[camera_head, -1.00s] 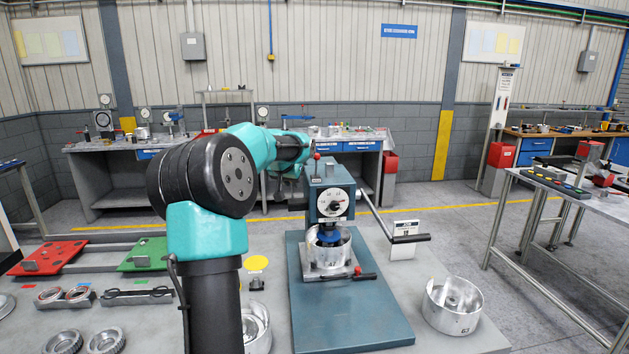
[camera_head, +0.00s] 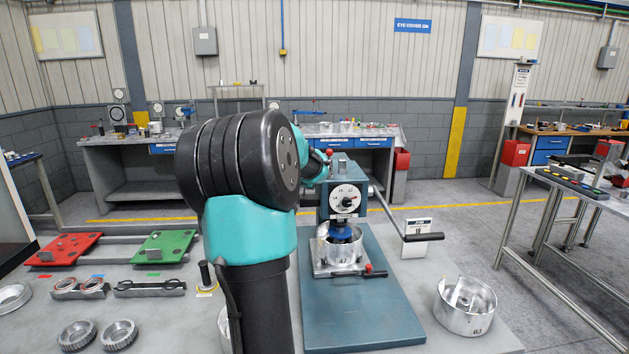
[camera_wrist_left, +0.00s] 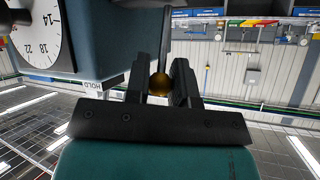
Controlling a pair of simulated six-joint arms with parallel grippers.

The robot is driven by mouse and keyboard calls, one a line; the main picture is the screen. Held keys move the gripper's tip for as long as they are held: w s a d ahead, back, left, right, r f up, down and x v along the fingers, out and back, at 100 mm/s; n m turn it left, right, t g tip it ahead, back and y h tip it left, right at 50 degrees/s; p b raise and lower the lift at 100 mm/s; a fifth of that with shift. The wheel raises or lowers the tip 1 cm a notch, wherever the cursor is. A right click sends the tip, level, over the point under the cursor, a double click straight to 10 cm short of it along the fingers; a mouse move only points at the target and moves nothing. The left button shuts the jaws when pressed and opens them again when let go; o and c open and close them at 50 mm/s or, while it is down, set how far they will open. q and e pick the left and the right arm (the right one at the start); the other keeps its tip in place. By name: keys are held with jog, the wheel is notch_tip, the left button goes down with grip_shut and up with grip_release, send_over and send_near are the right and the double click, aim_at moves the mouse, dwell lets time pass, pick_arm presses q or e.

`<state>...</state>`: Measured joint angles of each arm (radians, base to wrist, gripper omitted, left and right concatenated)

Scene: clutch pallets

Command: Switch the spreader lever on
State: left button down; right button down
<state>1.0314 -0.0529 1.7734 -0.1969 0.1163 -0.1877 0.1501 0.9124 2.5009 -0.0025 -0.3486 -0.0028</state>
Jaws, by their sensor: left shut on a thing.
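The blue-grey press (camera_head: 341,190) stands upright on a teal base plate (camera_head: 365,315), with a white dial (camera_head: 345,198) on its front. In the left wrist view, which is upside down, the dial (camera_wrist_left: 35,35) shows beside my gripper. My left gripper (camera_wrist_left: 166,70) is shut on a dull gold ball knob (camera_wrist_left: 160,85) on a thin metal rod, close beside the press. I take this as the spreader lever; its on or off position cannot be read. In the head view my arm hides the fingers and this knob. My right gripper is not in view.
A silver drum (camera_head: 343,250) sits under the press head, with a red-tipped lever (camera_head: 369,268) in front. A long black-handled bar (camera_head: 424,237) sticks out right. A second drum (camera_head: 466,305) stands right of the plate. Red (camera_head: 65,249) and green (camera_head: 163,246) pallets lie left.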

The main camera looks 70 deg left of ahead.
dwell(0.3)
pick_arm(q)
jog(key=c, duration=1)
grip_release()
jog(key=shift+o, duration=0.2)
jog(key=v, duration=1.7)
jog(key=shift+s, duration=0.15)
jog(key=shift+d, duration=0.1)
